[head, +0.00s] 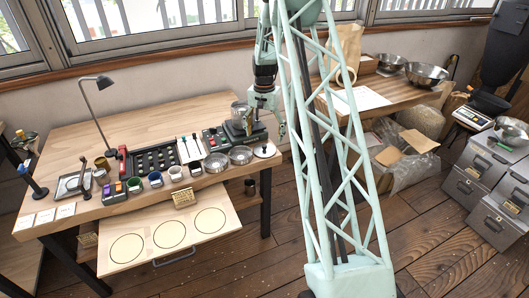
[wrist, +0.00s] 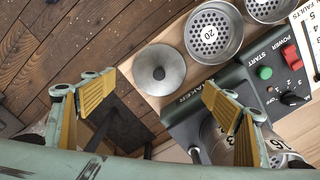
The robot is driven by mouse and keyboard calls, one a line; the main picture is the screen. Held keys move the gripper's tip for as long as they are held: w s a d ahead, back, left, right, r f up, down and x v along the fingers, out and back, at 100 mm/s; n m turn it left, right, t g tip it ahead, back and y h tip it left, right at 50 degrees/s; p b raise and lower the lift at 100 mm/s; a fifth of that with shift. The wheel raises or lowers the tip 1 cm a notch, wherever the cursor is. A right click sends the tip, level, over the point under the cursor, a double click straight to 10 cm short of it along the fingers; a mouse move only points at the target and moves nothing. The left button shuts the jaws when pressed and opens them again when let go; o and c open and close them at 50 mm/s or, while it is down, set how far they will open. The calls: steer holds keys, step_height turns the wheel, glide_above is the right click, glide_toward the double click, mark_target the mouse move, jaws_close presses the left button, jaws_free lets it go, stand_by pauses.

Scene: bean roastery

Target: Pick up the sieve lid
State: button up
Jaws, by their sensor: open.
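The sieve lid is a round silver disc with a dark central knob (wrist: 158,68). It lies flat at the table's edge in the wrist view and also shows at the right end of the table in the head view (head: 265,150). My gripper (wrist: 160,82) is open and empty, its yellow-padded fingers spread to either side of the lid in the picture. The lid appears beyond the fingertips, with no visible contact.
A perforated sieve marked 20 (wrist: 210,35) sits beside the lid, with another sieve (wrist: 270,8) past it. The shaker (wrist: 250,85), with green and red buttons, stands close to the right finger. The wooden floor (wrist: 50,50) drops away left of the lid. A pull-out board (head: 145,262) extends in front.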

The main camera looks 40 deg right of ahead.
mark_target(265, 145)
steer(key=shift+f, duration=0.3)
steer(key=shift+f, duration=0.15)
steer(key=shift+s+f+b, duration=0.15)
steer(key=shift+f+b, duration=0.6)
steer(key=shift+f, duration=1.75)
steer(key=c, duration=2.8)
